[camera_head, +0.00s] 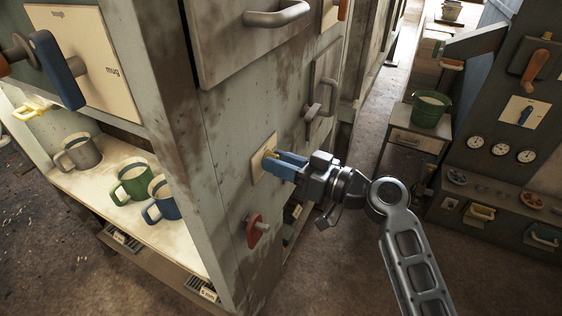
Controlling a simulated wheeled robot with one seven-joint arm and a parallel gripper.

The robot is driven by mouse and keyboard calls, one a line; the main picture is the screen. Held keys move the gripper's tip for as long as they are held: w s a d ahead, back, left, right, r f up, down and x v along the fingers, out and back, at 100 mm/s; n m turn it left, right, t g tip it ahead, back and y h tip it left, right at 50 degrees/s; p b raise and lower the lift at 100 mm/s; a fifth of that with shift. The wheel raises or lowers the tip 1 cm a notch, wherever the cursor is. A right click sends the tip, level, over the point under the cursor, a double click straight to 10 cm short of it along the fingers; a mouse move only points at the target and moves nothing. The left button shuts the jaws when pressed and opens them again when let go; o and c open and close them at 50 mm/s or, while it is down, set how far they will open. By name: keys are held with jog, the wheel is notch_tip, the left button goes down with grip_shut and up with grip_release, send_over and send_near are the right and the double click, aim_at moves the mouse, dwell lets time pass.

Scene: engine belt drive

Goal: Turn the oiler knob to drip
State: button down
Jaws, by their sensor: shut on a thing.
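A small cream plate (258,165) is fixed to the worn grey cabinet side near the middle of the view. A small yellowish knob (271,153) shows in front of it; I take it as the oiler knob, though no label is readable. My gripper (274,160) reaches in from the right, and its blue fingers are shut on this knob, close to the plate. The fingers hide most of the knob, so its setting cannot be told.
A red knob (254,230) sticks out below the plate, and a grey handle (319,105) is above right. Mugs (134,181) stand on the left shelf. A green bucket (429,109) and a gauge panel (500,147) are at right. Open floor lies below my arm.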

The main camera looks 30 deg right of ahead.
jog(key=shift+m, duration=0.3)
jog(key=shift+w+d+m+g+p, duration=0.1)
jog(key=shift+m+g+p, duration=0.3)
jog(key=shift+m+p, duration=6.1)
jog(key=m+b, duration=0.4)
jog(key=c, duration=0.8)
grip_release()
jog(key=shift+f+v, duration=0.2)
jog(key=shift+v, duration=3.75)
